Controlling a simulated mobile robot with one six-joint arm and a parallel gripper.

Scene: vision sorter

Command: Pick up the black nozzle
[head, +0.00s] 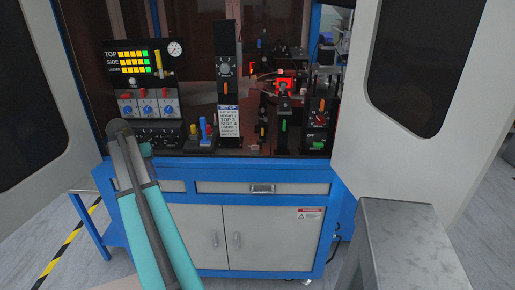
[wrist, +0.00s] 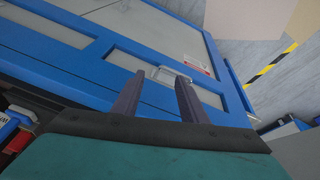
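I cannot pick out a black nozzle for certain in either view. A small stand with blue, red and yellow upright pieces (head: 203,131) is on the machine's deck in the head view; whether a black nozzle is among them is too small to tell. My gripper (wrist: 158,83) shows in the wrist view with its two dark fingers apart and nothing between them. It is over the front of the blue cabinet. In the head view my teal arm reaches up at the left, in front of the cabinet.
The blue cabinet (head: 214,213) has a closed drawer with a handle (head: 262,188). A control panel (head: 140,90) stands at the left of the deck, and a dark column (head: 229,70) is in the middle. White doors (head: 412,155) stand open on both sides. A grey metal surface (head: 400,220) is at front right.

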